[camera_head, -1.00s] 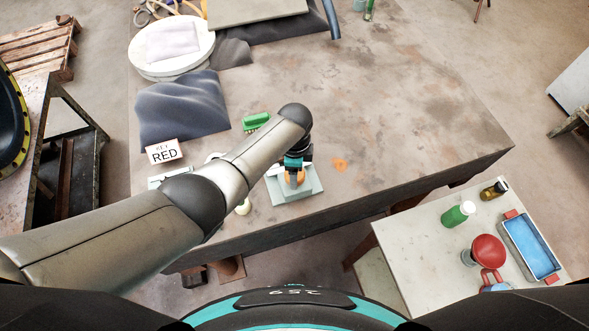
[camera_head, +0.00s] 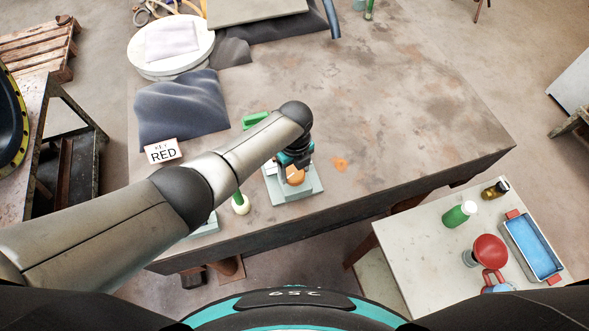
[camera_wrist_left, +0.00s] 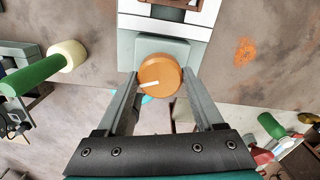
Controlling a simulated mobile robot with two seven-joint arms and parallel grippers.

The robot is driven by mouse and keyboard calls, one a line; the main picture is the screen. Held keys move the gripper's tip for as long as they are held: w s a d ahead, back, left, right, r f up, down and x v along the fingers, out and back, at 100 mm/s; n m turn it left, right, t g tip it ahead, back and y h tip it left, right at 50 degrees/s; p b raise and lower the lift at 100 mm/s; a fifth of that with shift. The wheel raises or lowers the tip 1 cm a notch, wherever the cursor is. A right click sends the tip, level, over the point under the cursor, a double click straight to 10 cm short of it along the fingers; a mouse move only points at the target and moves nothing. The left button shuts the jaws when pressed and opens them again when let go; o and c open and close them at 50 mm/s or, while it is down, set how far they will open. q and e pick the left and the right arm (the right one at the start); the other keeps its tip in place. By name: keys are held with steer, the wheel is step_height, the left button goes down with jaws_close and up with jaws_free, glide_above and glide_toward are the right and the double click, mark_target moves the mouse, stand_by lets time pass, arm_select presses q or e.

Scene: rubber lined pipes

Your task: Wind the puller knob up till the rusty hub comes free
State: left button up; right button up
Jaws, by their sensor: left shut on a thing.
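The orange puller knob (camera_wrist_left: 160,74) is round, with a white stripe that points left in the left wrist view. It also shows in the head view (camera_head: 296,178), at the front of a pale grey-green base (camera_head: 301,192) near the table's front edge. My left gripper (camera_wrist_left: 159,82) is shut on the knob, one finger on each side. A brown part (camera_wrist_left: 180,4) is cut off at the top of the left wrist view; I cannot tell if it is the rusty hub. My arm hides much of the puller from the head. My right gripper is out of view.
A green-handled tool with a cream end (camera_head: 240,204) is left of the puller. A green brush (camera_head: 255,120), a "KEY RED" card (camera_head: 164,151) and a dark cloth (camera_head: 182,106) lie behind. The table's right side is clear. A side table (camera_head: 420,245) holds bottles and a blue tray.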

mark_target(295, 173)
arm_select(q)
steer(key=m+b, duration=0.1)
steer(key=m, duration=0.5)
steer(key=shift+f+m+b, duration=0.1)
steer(key=shift+m+b, duration=0.2)
steer(key=shift+b, duration=0.05)
steer(key=m+b, duration=0.1)
steer(key=m, duration=0.3)
steer(key=shift+m+b, duration=0.7)
steer(key=shift+m, duration=0.6)
steer(key=o, duration=1.4)
step_height(295, 173, up, 16)
steer(key=shift+f, duration=0.25)
